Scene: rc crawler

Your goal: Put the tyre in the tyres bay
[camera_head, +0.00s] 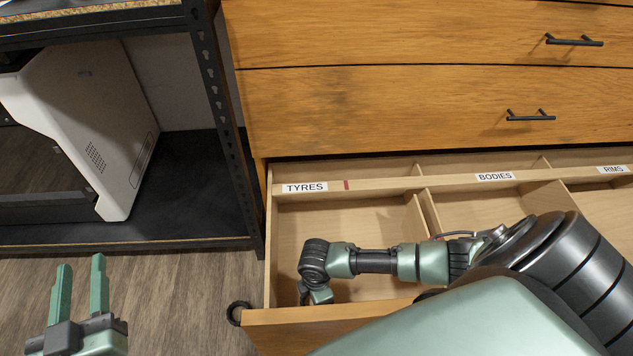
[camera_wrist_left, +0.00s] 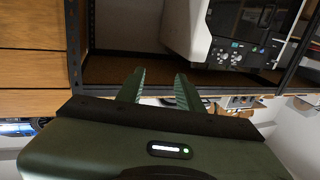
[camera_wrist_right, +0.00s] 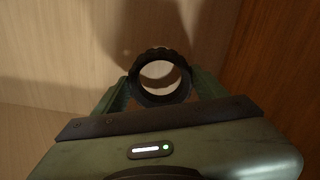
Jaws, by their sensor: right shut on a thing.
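The tyre (camera_wrist_right: 160,99) is a small dark ring, gripped between the two green fingers of my right gripper (camera_wrist_right: 162,88) in the right wrist view. Its open hole faces the camera, with pale wood behind it. In the head view my right arm reaches across the open drawer, and the right gripper (camera_head: 319,294) points down inside the tyres bay (camera_head: 352,227), near its front. The held tyre is hidden there. The TYRES label (camera_head: 305,187) is on the rail behind this bay. My left gripper (camera_head: 81,278) is open and empty at the lower left, well away from the drawer.
The bodies label (camera_head: 495,176) and rims label (camera_head: 613,169) mark bays further right. A dark ring-shaped thing (camera_head: 237,313) is by the drawer's front left corner; I cannot tell what it is. Closed drawers (camera_head: 400,105) stand above. A shelf with a white machine (camera_head: 90,130) is left.

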